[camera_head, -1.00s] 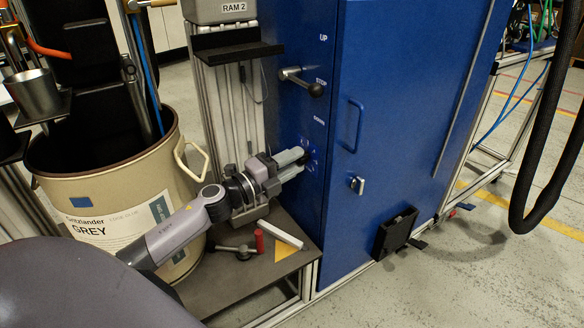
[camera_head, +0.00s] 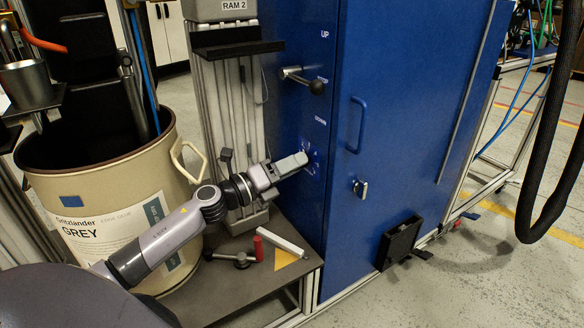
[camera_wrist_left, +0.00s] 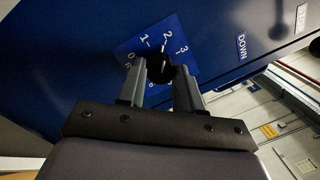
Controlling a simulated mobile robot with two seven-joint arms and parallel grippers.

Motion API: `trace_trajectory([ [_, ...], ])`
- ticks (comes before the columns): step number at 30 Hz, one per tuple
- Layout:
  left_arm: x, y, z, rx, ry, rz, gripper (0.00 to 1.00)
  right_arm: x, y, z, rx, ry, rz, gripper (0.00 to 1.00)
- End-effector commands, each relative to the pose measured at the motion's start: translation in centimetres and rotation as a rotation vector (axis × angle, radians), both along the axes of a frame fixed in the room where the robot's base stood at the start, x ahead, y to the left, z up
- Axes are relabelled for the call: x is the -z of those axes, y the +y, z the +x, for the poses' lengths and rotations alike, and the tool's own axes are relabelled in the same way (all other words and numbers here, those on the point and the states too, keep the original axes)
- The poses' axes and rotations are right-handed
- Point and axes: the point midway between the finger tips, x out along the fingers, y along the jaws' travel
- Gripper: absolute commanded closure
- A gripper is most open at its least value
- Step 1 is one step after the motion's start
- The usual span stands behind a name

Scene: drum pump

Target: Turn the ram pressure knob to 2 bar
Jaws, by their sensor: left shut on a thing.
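The ram pressure knob (camera_wrist_left: 160,68) is a small round black knob on the side of the blue cabinet. Around it is a blue dial plate (camera_wrist_left: 182,58) with white numbers 0 to 3; the 1 and 2 read clearly, the 0 is partly covered. My left gripper (camera_wrist_left: 160,74) is shut on the knob, one finger on each side. The head view also shows my left gripper (camera_head: 304,160) reaching the cabinet side, where it hides the knob. I cannot make out a pointer mark on the knob. My right gripper is not in view.
A lever with a black ball (camera_head: 316,87) sticks out above the dial. The blue cabinet (camera_head: 400,120) has a door handle and a key lock. A beige drum (camera_head: 100,190) stands to the left. A red-handled clamp (camera_head: 258,248) lies on the low platform.

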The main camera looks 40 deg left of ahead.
Motion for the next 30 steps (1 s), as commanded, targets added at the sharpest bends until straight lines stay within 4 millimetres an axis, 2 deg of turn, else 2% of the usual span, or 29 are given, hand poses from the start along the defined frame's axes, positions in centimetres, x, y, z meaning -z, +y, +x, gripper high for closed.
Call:
trace_trajectory([
  [13,0.0,-0.1,0.0,0.003,-0.002,0.009,0.95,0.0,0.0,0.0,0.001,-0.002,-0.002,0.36],
  [14,0.0,-0.1,0.0,0.002,-0.002,0.008,0.55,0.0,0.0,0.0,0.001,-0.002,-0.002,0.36],
  [15,0.0,0.0,0.0,0.002,-0.002,0.008,0.42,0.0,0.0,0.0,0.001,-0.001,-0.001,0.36],
  [16,0.0,0.0,0.0,0.002,-0.002,0.008,0.4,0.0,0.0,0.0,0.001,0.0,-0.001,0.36],
  [26,-0.1,0.0,0.0,0.001,0.004,-0.005,0.4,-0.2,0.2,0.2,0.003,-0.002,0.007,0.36],
  [30,-0.3,-0.1,0.0,0.001,0.037,-0.085,0.4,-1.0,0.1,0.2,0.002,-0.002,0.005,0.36],
])
